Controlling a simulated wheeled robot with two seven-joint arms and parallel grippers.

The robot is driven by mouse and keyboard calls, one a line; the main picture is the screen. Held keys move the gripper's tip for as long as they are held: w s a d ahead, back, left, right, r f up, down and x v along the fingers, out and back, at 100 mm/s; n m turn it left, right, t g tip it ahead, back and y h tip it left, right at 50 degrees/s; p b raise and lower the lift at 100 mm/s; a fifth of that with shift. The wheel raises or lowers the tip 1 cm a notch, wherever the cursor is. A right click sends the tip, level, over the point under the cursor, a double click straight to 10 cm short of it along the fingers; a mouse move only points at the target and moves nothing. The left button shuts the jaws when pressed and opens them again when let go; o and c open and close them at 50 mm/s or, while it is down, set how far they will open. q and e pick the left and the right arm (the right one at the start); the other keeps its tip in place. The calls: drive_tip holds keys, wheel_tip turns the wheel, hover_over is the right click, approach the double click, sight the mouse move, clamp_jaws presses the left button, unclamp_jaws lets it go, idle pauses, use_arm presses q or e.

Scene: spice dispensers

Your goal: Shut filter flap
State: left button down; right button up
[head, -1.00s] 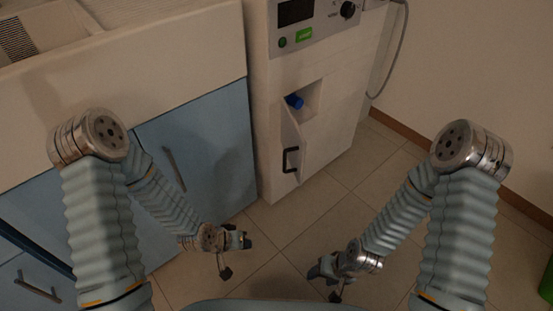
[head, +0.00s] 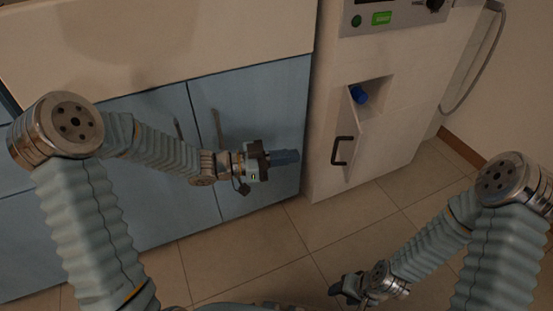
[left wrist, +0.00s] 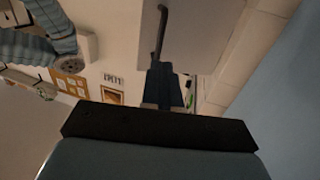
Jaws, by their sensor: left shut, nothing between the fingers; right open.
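The filter flap (head: 364,138) is a pale panel with a black bar handle (head: 342,151) on the front of the white machine. It stands ajar, and a blue-capped part (head: 358,95) shows in the opening behind its upper edge. My left gripper (head: 291,157) is shut and empty, left of the handle in the head view, with a gap between them. In the left wrist view, the closed fingers (left wrist: 163,88) point toward the handle (left wrist: 160,32) and the pale panel. My right gripper (head: 338,287) is open and empty, low over the floor, well away from the flap.
The white machine (head: 325,110) has a control panel (head: 392,17) on top and a grey cable (head: 480,70) at its right. Blue cabinet doors (head: 255,105) stand just behind my left gripper. The tiled floor (head: 250,245) in front is clear.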

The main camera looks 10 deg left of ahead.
use_arm(q)
drive_tip(key=b+x, duration=0.1)
drive_tip(key=x, duration=0.7)
drive_tip(key=shift+d, duration=0.2)
drive_tip(key=shift+w, duration=0.15)
